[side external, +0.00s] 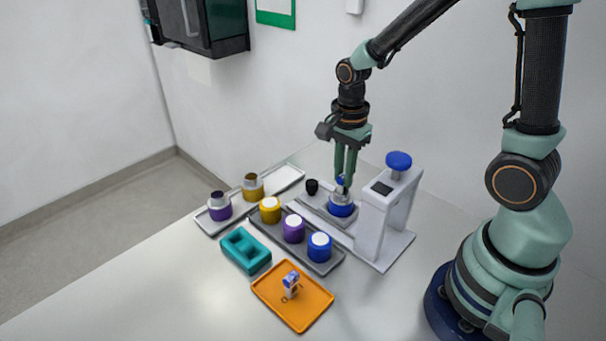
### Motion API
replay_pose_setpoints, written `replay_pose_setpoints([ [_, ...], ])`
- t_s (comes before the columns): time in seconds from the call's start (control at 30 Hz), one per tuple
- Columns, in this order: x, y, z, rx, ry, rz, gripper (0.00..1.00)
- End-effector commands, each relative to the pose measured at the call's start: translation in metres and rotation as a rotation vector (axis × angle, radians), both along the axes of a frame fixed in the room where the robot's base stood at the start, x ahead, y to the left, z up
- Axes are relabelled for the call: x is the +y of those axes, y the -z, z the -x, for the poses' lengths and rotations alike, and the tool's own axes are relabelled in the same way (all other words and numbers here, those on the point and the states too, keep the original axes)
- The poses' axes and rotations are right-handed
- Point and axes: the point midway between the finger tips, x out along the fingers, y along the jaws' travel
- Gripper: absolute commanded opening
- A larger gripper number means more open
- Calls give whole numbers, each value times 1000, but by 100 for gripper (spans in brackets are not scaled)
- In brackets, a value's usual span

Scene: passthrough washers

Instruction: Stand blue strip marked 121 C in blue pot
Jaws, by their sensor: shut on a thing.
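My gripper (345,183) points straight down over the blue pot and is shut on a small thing. A bit of blue shows at its fingertips, which looks like a blue strip (341,181); no marking is readable. The blue pot (342,210) has a grey metal upper part and stands on the base of the white press. The fingertips are right at the pot's top, and I cannot tell how far the strip is inside. Another blue pot (320,247) with a white top stands on the dark grey tray.
An orange tray (308,312) holds a small blue and white piece (291,283). A teal block (246,250) with openings lies beside the dark tray. A white tray (289,178) holds purple and gold pots. The white press (372,228) stands close right of my gripper.

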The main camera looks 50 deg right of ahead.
Motion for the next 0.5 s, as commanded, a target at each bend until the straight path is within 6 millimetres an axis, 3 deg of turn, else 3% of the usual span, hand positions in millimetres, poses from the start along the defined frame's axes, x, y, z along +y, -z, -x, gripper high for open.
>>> replay_pose_setpoints([
  [0.5, 0, 7, 0, 1, 0, 0, 0],
])
